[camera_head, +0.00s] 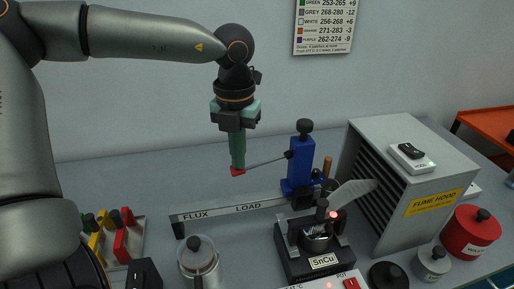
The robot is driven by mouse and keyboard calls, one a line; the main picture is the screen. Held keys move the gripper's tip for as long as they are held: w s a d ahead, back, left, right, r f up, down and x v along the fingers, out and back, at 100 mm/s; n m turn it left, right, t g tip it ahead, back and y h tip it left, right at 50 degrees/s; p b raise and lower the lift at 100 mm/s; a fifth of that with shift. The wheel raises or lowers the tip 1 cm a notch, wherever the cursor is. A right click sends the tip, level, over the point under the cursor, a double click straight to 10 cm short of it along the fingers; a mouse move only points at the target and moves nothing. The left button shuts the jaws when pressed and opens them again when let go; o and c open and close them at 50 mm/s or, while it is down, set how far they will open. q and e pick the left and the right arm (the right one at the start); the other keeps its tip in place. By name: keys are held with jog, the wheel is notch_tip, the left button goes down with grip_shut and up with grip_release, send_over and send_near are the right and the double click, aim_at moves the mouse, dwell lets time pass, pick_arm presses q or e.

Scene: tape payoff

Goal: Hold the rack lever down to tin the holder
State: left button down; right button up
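My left gripper (237,122) points down in the upper middle, its teal fingers on either side of a green upright grip (237,150). The grip ends in a red tip (238,172) above the bench. A thin grey lever rod (266,160) runs from this tip, sloping slightly up to a blue post (301,166) with a black knob. The post stands at the rail (225,211) marked FLUX and LOAD. A black SnCu pot (315,238) stands in front, with a pale flat piece (352,193) above it; I cannot tell whether that is the holder. My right gripper is out of view.
A fume hood (415,165) stands at the right, with a red canister (470,232) and a grey pot (431,262) nearby. The bench behind the rail is clear.

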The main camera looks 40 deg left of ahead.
pick_arm(q)
jog(key=shift+s+f, duration=0.15)
jog(key=shift+f, duration=0.1)
jog(key=shift+r+p, duration=1.1)
jog(key=shift+r, duration=0.7)
jog(key=shift+w+r+p, duration=0.2)
jog(key=shift+r+p, duration=1.55)
jog(key=shift+r, duration=0.95)
